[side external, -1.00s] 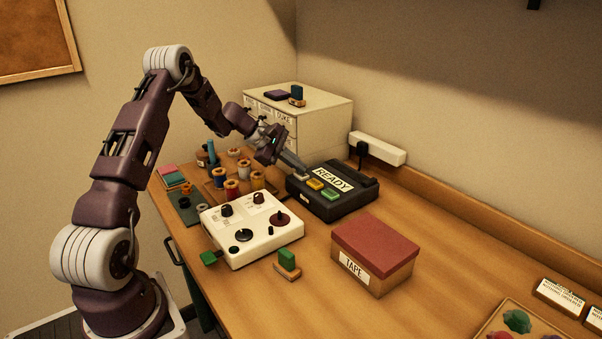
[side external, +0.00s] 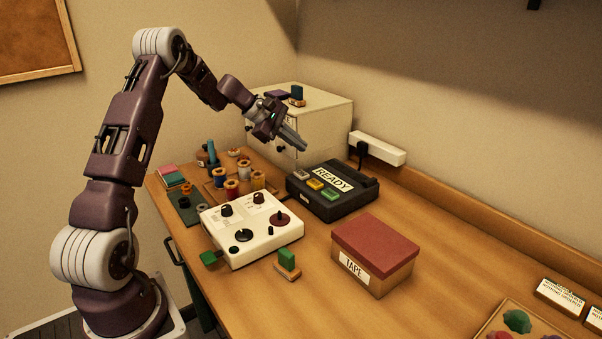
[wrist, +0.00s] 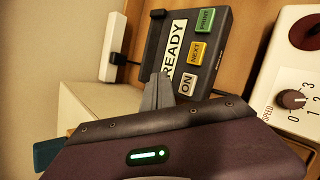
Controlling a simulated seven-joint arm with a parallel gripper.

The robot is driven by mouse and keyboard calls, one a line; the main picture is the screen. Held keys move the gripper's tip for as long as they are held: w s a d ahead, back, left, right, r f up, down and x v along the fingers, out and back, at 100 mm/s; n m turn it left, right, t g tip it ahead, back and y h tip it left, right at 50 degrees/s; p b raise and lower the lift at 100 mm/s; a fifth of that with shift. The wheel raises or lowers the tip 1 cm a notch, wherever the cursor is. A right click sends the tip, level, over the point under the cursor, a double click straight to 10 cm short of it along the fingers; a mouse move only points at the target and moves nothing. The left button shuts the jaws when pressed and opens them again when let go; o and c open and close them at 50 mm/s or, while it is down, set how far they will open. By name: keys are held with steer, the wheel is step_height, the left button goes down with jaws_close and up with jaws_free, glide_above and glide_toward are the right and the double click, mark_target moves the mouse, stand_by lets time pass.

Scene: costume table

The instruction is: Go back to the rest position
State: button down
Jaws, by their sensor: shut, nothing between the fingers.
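My gripper (side external: 300,145) is shut and empty. In the side external view it is in the air above and behind the left part of the black READY device (side external: 332,190), apart from it. In the wrist view the closed fingertips (wrist: 157,82) show in front of the same device (wrist: 187,55), which has ON, NEXT and PRINT buttons in grey, yellow and green.
A pale drawer cabinet (side external: 325,116) stands behind my gripper. A white control box (side external: 262,238) with knobs, several thread spools (side external: 257,180) and a red-lidded TAPE box (side external: 373,246) stand on the table. A white power strip (side external: 378,150) is at the wall.

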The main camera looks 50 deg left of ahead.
steer(key=shift+r, duration=0.45)
steer(key=s+d+r+m+g, duration=0.1)
steer(key=s+d+r+m, duration=0.3)
steer(key=d, duration=0.4)
steer(key=s+d+r+m+g, duration=0.1)
steer(key=s+d+r+m, duration=0.3)
steer(key=d, duration=0.3)
steer(key=s+d+r+m+g, duration=0.1)
steer(key=s+d+r+m, duration=0.3)
steer(key=d, duration=0.4)
steer(key=s+d+f+m+y, duration=0.1)
steer(key=s+m, duration=0.4)
steer(key=s, duration=0.7)
steer(key=s+d+f+m+y, duration=0.1)
steer(key=s+d+m, duration=0.4)
steer(key=s, duration=0.7)
steer(key=shift+s+f+y, duration=0.15)
steer(key=shift+s+y, duration=0.2)
steer(key=shift+y, duration=0.55)
